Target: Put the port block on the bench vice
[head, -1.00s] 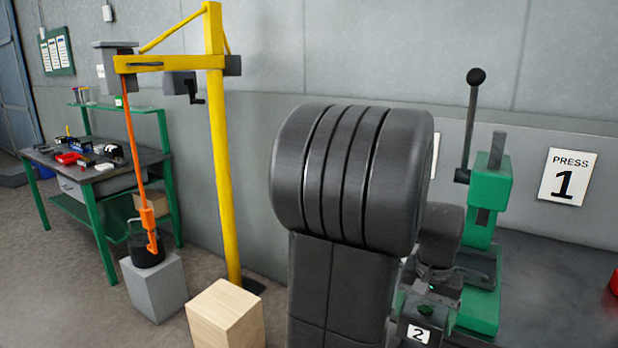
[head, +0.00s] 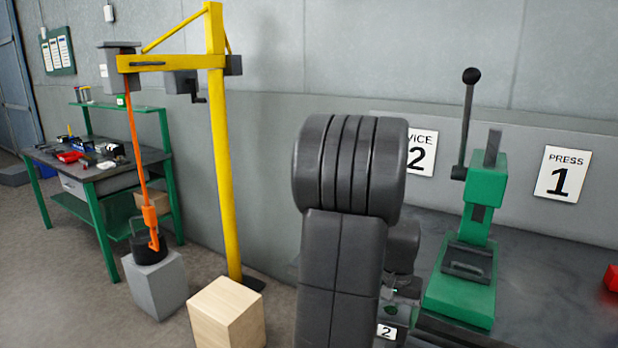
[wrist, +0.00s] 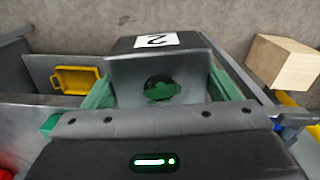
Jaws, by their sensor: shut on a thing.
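The port block (wrist: 135,72) is a grey block with a round dark hole, green showing inside it. In the wrist view it sits between the green fingers of my gripper (wrist: 160,88), which is shut on it.
A green press (head: 465,275) with a tall lever stands right of my arm, by the "PRESS 1" sign (head: 563,173). A red object (head: 612,278) is at the right edge. A wooden block (head: 228,315) and yellow crane (head: 220,150) stand left. A yellow tray (wrist: 78,78) shows in the wrist view.

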